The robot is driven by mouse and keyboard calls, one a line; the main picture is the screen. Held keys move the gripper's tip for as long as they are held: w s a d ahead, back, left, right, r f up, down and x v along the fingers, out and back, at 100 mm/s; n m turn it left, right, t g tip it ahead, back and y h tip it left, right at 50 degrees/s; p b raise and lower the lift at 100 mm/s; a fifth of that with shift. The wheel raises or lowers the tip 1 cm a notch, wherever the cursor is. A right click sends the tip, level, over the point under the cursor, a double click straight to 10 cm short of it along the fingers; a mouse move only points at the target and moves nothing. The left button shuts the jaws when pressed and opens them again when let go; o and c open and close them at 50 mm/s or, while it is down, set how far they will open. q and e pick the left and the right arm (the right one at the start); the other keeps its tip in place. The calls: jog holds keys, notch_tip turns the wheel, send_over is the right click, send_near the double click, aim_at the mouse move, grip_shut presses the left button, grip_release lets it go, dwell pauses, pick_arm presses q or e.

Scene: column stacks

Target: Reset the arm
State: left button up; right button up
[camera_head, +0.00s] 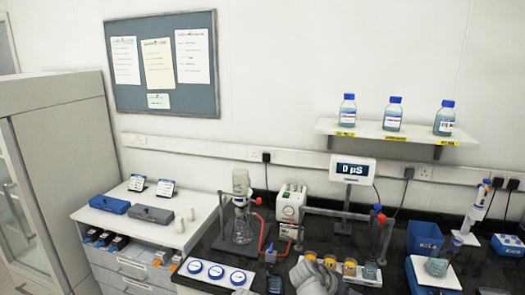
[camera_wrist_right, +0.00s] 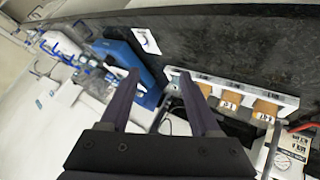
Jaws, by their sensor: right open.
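My right gripper (camera_wrist_right: 160,76) is open in the right wrist view, its two dark fingers spread with nothing between them. Its fingertips are between a blue box (camera_wrist_right: 118,48) on the left and a white rack (camera_wrist_right: 284,96) on the right. The rack holds amber vials (camera_wrist_right: 230,96) with white labels. In the head view, amber-topped vials (camera_head: 350,267) stand at the bench front.
The dark bench (camera_head: 260,255) is crowded. A flask stand (camera_head: 240,215), a display (camera_head: 352,171), a blue box (camera_head: 424,237) and a pipette stand (camera_head: 466,237) stand on it. Bottles stand on a wall shelf (camera_head: 370,132).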

jog(key=s+a+f+n+g+y, duration=0.1)
jog(key=s+a+f+n+y, duration=0.2)
jog(key=s+a, duration=0.4)
jog(key=s+a+f+n+g+y, duration=0.2)
jog(key=s+a+f+n+y, duration=0.2)
jog(key=s+a+n, duration=0.3)
jog(key=a, duration=0.5)
jog(key=shift+s+a+n+y, duration=0.3)
jog(key=shift+n+y, duration=0.1)
